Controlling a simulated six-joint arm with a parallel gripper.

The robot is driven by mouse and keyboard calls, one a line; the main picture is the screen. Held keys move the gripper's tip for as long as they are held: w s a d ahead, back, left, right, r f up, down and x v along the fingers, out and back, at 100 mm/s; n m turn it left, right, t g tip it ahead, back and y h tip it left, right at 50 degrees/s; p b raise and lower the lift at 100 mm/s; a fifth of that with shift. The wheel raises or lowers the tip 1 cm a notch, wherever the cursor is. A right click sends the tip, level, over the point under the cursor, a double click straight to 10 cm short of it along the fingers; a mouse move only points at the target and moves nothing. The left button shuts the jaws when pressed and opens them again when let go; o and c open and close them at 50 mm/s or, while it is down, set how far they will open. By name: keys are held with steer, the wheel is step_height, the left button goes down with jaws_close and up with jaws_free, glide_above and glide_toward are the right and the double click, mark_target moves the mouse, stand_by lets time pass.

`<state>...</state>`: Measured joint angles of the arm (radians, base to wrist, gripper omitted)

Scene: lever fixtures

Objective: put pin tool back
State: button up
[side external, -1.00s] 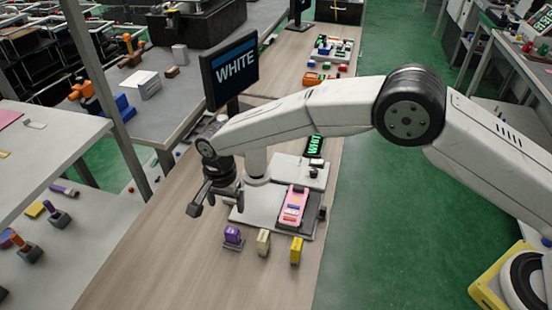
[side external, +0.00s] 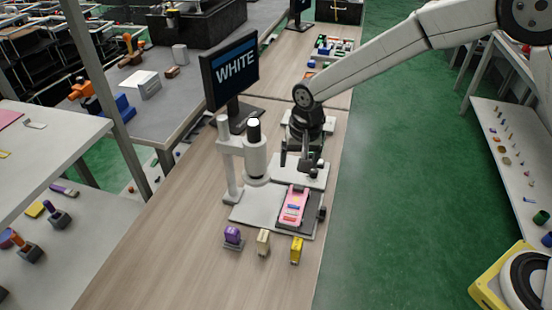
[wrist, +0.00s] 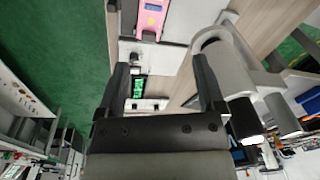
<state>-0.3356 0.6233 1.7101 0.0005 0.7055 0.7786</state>
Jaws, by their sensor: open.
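My gripper (side external: 300,165) is open and empty, over the back part of the white fixture base (side external: 262,208). Its two dark fingers are spread wide in the wrist view (wrist: 165,85), with nothing between them. A pink piece with coloured marks (side external: 293,204) lies in a dark holder on the base, in front of my gripper; its end also shows at the top of the wrist view (wrist: 151,18). A purple block (side external: 233,236), a cream block (side external: 263,242) and a yellow block (side external: 296,250) stand in a row at the front. I cannot tell which thing is the pin tool.
A white post (side external: 228,165) and a thick white cylinder (side external: 257,160) rise left of my gripper. A screen reading WHITE (side external: 233,72) stands behind them. The wooden table (side external: 165,245) is clear at the front left. Green floor (side external: 400,200) lies past its right edge.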

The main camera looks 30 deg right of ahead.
steer(key=s+d+r+n, duration=0.1)
steer(key=s+d+n, duration=0.1)
steer(key=s+d, duration=0.6)
steer(key=s+d+r+n+t, duration=0.1)
steer(key=s+d+n, duration=0.2)
steer(key=s+d, duration=0.5)
steer(key=s, duration=0.2)
steer(key=shift+s+d+r, duration=0.15)
steer(key=shift+s+r, duration=0.1)
steer(key=shift+s, duration=0.05)
